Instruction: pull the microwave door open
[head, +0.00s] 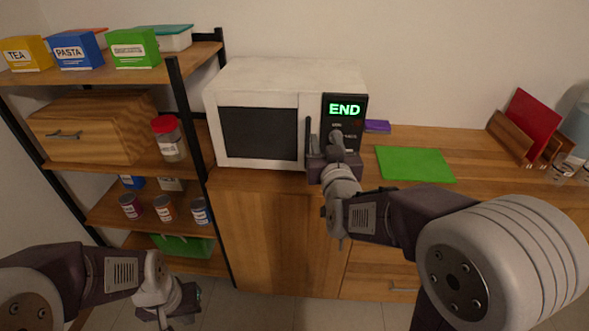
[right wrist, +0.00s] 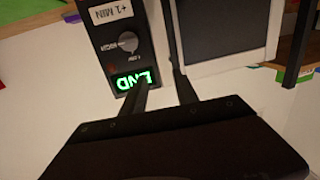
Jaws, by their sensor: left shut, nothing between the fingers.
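The white microwave (head: 280,76) stands on the wooden counter, its display reading END. Its door (head: 258,133), with a dark window, looks closed; the door also shows in the right wrist view (right wrist: 225,30). The dark upright handle (head: 308,132) is at the door's right edge, and in the right wrist view (right wrist: 172,30) it runs down towards my fingertips. My right gripper (head: 322,145) is in front of the handle and control panel, fingers apart (right wrist: 165,78). I cannot tell whether a finger touches the handle. My left gripper (head: 178,305) is low at the left, shut and empty, away from the microwave.
A shelf rack (head: 190,130) with boxes, a wooden drawer unit (head: 95,125) and spice jars stands left of the microwave. A green mat (head: 415,164) lies on the counter to the right. A red board (head: 533,120) stands in a rack farther right.

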